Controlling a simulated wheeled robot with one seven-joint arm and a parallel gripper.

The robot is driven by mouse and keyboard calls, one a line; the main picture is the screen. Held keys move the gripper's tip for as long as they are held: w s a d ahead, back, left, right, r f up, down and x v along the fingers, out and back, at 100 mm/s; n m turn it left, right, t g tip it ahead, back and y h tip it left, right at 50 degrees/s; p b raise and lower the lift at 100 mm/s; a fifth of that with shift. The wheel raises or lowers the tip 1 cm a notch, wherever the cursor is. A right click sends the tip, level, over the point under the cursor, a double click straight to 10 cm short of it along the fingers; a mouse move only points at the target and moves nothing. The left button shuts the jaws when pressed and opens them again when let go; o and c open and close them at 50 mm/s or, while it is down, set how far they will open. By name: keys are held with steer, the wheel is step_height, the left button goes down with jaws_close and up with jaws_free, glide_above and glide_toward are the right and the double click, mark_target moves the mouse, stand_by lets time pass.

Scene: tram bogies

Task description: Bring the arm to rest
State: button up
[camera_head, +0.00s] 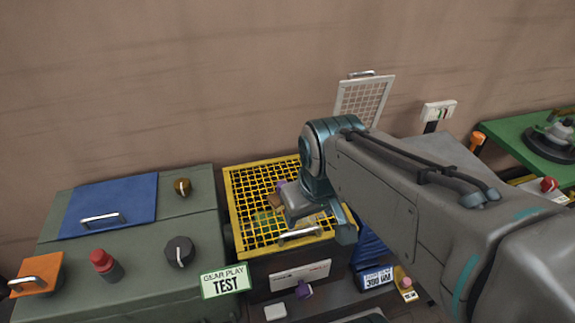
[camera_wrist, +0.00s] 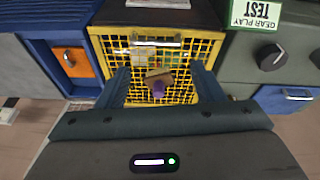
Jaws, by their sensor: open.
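My gripper (camera_head: 318,218) hangs above the yellow mesh cover (camera_head: 243,216) of a dark box, with my grey arm reaching in from the right. In the wrist view its two dark blue fingers (camera_wrist: 162,78) are spread wide, with nothing held between them. The yellow mesh (camera_wrist: 103,62) shows below and between the fingers. A brown block (camera_wrist: 159,77) with a purple part (camera_wrist: 157,90) shows between the fingers; I cannot tell whether it lies on or under the mesh. In the head view my gripper hides part of the cover.
A green cabinet (camera_head: 140,290) with a blue lid (camera_head: 112,205), knobs and a red button (camera_head: 104,263) stands left. A "GEAR PLAY TEST" sign (camera_head: 225,281) is at the box's corner. A raised white mesh panel (camera_head: 362,101) stands behind. A green table (camera_head: 520,135) is right.

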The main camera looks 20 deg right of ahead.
steer(key=shift+s+a+f+m, duration=0.1)
steer(key=shift+s+f+m, duration=0.1)
steer(key=shift+s+m, duration=0.45)
